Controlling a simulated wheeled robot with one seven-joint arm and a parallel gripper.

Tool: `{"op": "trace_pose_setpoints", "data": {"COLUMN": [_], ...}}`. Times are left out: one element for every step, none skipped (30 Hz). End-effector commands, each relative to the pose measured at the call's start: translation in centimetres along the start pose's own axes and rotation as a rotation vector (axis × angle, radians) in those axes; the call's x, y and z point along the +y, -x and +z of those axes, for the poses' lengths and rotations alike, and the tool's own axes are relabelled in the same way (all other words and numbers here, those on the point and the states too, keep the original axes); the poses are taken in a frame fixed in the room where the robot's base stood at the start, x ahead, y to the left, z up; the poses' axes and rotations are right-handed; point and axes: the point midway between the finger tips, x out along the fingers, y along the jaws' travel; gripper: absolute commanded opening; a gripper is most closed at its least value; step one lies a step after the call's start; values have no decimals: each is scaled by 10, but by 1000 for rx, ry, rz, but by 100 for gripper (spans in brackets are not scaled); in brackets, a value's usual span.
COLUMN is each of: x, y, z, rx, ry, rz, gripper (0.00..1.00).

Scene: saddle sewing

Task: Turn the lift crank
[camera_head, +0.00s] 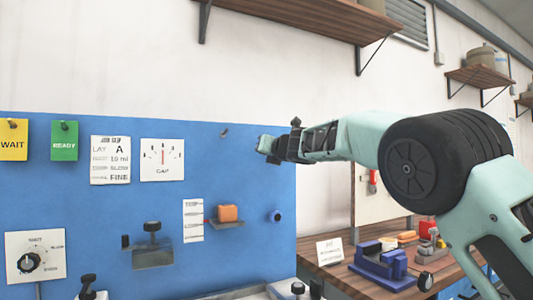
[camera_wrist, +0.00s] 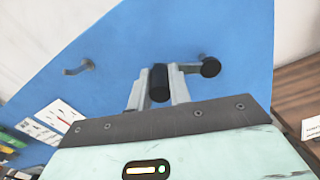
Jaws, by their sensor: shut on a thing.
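My gripper (camera_head: 264,146) reaches from the right across the upper right of the blue panel (camera_head: 90,230). In the wrist view its two grey fingers (camera_wrist: 158,88) are shut on the black crank handle (camera_wrist: 160,80), which sits between them. A short metal bar runs right from behind the handle to a round black knob (camera_wrist: 210,67); I take these to be the lift crank. In the head view my gripper hides most of the crank, and its lift mechanism cannot be made out.
A bent peg (camera_wrist: 78,68) juts from the panel to the left. The panel carries a GAP dial (camera_head: 162,160), a rotary selector (camera_head: 30,262) and a small ledge with an orange block (camera_head: 228,213). A wooden bench (camera_head: 340,275) with a blue fixture (camera_head: 380,265) stands at the right.

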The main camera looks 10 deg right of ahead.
Motion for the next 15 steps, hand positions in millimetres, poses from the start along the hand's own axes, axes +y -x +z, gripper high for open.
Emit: {"op": "trace_pose_setpoints", "data": {"x": [0,1,1,1,1,1,1,1,1,1,1,1,1,1,1], "y": [0,0,0,0,0,0,0,0,0,0,0,0,0,0,0], "z": [-4,-4,-5,-5,-5,-5,-5,-5,-6,-6,-5,-5,-5,-5,-5], "rx": [2,3,3,3,3,3,3,3,3,3,3,3,3,3,3], "ry": [14,21,29,34,39,43,46,48,50,51,51,51,51,51,51], "rz": [1,1,1,1,1,1,1,1,1,1,1,1,1,1,1], "gripper": [0,0,0,0,0,0,0,0,0,0,0,0,0,0,0]}}
